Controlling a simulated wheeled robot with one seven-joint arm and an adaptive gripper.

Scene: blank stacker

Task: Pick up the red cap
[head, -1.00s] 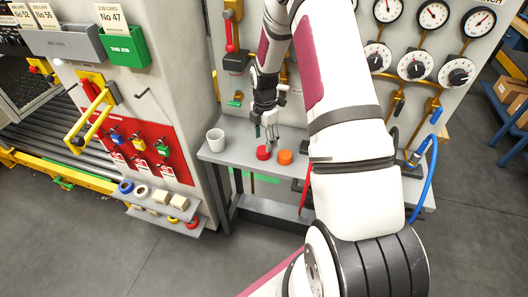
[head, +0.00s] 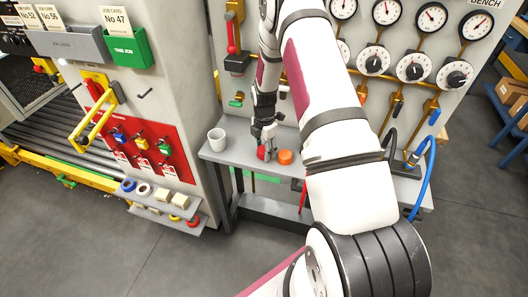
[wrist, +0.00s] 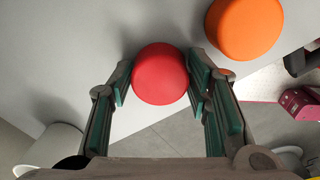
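The red cap (wrist: 160,74) is round and sits on the grey bench shelf (head: 222,154), near its front edge. My gripper (wrist: 159,88) is open around it in the wrist view, one finger on each side. The right finger is very close to the cap, and a gap shows on the left; I cannot tell whether the right one touches. In the head view my gripper (head: 266,150) points down over the red cap (head: 262,154) and hides part of it.
An orange cap (head: 285,157) stands just right of the red one and also shows in the wrist view (wrist: 244,27). A white cup (head: 216,140) stands to the left on the shelf. Gauges and knobs line the panel behind. A blue hose (head: 430,165) hangs at the right.

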